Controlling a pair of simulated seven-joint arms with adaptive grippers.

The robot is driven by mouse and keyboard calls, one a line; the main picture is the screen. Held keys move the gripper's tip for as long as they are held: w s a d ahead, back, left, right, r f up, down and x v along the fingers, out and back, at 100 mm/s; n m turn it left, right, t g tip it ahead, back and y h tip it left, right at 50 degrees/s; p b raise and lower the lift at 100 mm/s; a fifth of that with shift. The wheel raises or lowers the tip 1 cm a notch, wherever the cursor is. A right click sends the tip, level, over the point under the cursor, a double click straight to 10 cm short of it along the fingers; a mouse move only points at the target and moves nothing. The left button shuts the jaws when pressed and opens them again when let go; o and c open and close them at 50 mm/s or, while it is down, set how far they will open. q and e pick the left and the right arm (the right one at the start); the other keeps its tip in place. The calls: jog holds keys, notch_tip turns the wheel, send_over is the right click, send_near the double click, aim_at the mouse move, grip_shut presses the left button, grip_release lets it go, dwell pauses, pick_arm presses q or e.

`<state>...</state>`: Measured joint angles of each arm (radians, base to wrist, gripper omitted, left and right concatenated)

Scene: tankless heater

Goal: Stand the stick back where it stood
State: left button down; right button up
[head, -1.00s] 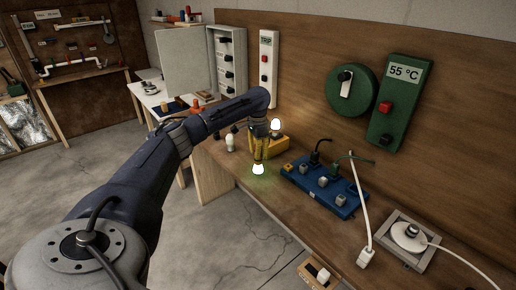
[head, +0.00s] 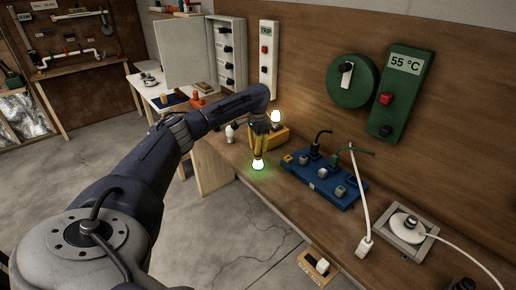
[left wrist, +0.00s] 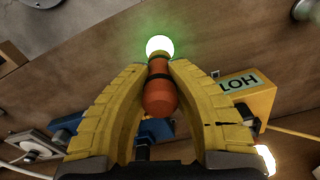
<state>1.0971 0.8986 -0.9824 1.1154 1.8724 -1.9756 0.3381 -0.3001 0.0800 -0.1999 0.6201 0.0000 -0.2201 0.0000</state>
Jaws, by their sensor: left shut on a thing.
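The stick (left wrist: 160,92) has an orange body, a dark band and a round tip glowing white-green. My left gripper (left wrist: 158,70) is shut around it in the left wrist view, with yellow fingers on both sides. In the head view the left gripper (head: 259,147) is over the bench near its front edge, and the glowing tip of the stick (head: 258,164) points down just below the fingers. Green light falls on the wood around the tip. I cannot tell whether the tip touches the bench. The spot where the stick stood cannot be made out. My right gripper is not in view.
A yellow box marked HOT (left wrist: 244,97) with a lit bulb (head: 275,117) stands close behind the gripper. A white bulb (head: 230,133) stands to its left. A blue strip with plugs (head: 325,180) lies to the right. The bench front (head: 290,222) between is clear.

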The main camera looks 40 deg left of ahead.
pick_arm(q)
jog(key=shift+f, duration=0.45)
dwell(0.3)
jog(key=c, duration=1.3)
grip_release()
notch_tip(320, 180, up, 12)
jog(key=shift+f, duration=0.1)
